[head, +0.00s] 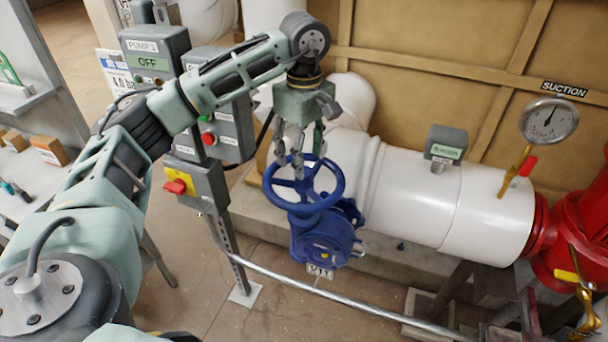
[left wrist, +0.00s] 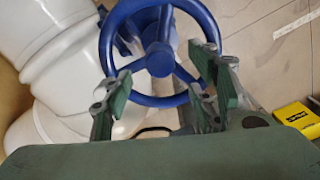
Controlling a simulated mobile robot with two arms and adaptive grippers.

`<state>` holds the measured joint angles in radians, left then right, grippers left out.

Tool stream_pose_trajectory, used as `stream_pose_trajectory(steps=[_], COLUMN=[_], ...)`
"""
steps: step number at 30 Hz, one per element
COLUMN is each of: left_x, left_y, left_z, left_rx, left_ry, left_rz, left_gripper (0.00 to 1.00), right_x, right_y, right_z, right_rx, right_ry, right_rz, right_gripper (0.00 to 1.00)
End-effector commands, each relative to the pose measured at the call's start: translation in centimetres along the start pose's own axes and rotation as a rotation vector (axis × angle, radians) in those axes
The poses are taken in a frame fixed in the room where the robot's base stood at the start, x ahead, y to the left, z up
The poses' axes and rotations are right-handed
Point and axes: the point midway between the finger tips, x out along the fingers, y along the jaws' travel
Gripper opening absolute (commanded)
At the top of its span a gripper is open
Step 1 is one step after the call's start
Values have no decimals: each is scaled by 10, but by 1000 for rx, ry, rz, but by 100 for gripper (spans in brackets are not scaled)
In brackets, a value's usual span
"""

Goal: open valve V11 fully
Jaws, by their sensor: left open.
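Valve V11 is a blue valve with a round blue handwheel (head: 337,196) and a blue body (head: 322,240). A tag (head: 320,271) reading V11 hangs below it. My left gripper (head: 298,168) points down from above at the handwheel, its fingers open at the far part of the wheel. In the left wrist view the wheel's rim (left wrist: 107,48) passes between my open fingers (left wrist: 162,84), and the hub and spokes show beyond. I cannot tell whether the fingers touch the rim. My right gripper is not in view.
A pump control box (head: 153,62) with an OFF label stands left of the valve, above a red and yellow switch (head: 178,187). A white pipe (head: 420,200) runs right to a red fitting, below a gauge (head: 549,121). A metal rail (head: 330,295) crosses in front.

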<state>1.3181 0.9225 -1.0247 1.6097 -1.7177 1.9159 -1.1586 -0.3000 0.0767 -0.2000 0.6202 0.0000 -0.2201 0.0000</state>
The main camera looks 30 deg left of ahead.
Motion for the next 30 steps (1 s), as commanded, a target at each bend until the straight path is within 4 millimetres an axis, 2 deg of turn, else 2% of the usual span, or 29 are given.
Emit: stream_pose_trajectory(steps=[5,13,22,30], left_x=[0,0,0,0], left_y=[0,0,0,0], left_z=[0,0,0,0], left_rx=[168,574,784,1194], left_ry=[0,0,0,1], left_rz=[1,0,0,0], left_gripper=[53,53,53,53], right_x=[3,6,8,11], right_y=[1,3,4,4], right_z=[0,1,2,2], right_rx=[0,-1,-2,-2], right_ry=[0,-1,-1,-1], right_rz=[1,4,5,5], right_gripper=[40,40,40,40])
